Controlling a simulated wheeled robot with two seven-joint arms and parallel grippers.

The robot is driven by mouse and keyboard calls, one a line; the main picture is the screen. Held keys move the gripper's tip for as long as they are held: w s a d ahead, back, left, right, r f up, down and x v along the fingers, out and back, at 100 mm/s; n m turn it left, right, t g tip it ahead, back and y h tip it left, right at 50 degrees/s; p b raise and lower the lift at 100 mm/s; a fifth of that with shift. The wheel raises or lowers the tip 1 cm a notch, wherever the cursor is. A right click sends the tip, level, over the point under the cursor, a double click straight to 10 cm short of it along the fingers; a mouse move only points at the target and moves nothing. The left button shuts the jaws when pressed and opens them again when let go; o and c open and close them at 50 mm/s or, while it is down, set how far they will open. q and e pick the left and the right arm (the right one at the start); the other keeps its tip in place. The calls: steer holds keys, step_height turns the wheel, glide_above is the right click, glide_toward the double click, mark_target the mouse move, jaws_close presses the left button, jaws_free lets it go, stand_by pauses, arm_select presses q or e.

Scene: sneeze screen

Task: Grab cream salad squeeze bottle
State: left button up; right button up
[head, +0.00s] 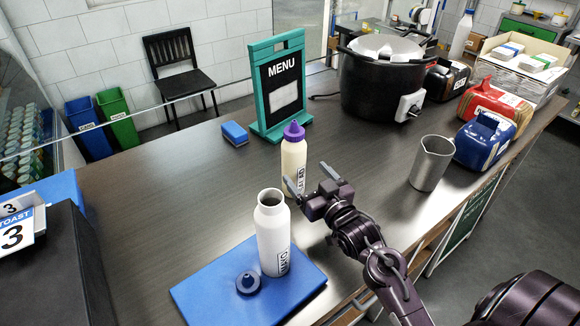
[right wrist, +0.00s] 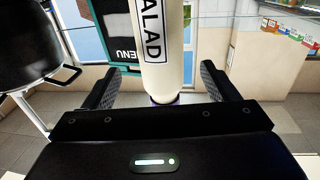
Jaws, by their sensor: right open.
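The cream salad squeeze bottle (head: 292,158), with a purple cap, stands upright on the dark counter in the middle of the head view. My right gripper (head: 309,180) is open beside it, on its near right side. In the right wrist view, which looks upside down, the cream bottle (right wrist: 166,70) with its SALAD label shows between the two spread fingers of the right gripper (right wrist: 163,88). I cannot tell whether either finger touches it. The bottle's lower part is partly hidden by a finger in the head view. My left gripper is not in view.
A white open bottle (head: 272,240) and a dark cap (head: 249,283) are on a blue board (head: 205,290) nearby. A teal menu stand (head: 262,95), blue sponge (head: 234,133) and black cooker (head: 375,85) are behind. A metal jug (head: 430,163) stands right.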

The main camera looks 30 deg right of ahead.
mark_target(300, 167)
steer(key=shift+w+r+p, duration=0.15)
steer(key=shift+w+p, duration=0.2)
steer(key=shift+w, duration=0.45)
steer(key=shift+w+r+p, duration=0.1)
steer(key=shift+w+p, duration=0.3)
steer(key=shift+w, duration=0.35)
steer(key=w+p, duration=0.1)
steer(key=w, duration=0.2)
steer(key=shift+w+a, duration=0.1)
steer(key=shift+w, duration=0.2)
steer(key=shift+w+f+p, duration=0.25)
steer(key=shift+w+p, duration=0.05)
steer(key=shift+w, duration=0.1)
steer(key=c, duration=1.2)
steer(key=shift+r, duration=0.15)
steer(key=shift+c, duration=0.2)
step_height(300, 167, up, 20)
steer(key=b, duration=0.2)
steer(key=shift+b, duration=0.3)
